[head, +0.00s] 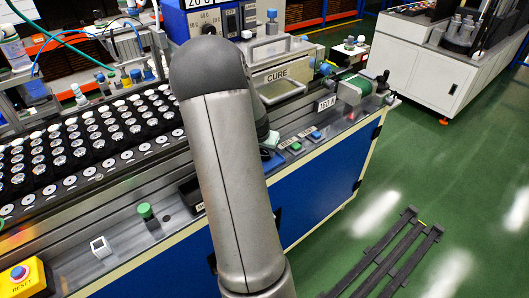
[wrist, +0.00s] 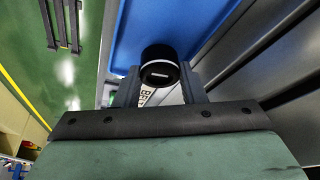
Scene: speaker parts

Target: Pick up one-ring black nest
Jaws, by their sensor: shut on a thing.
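A black round part, which looks like the black nest (wrist: 160,54), is between the two fingers of my gripper (wrist: 160,80) in the wrist view. It has a dark round face with a small pale slot in it. My gripper is shut on it, with a finger at its left and right sides.
Green floor (head: 440,190) is open at the right.

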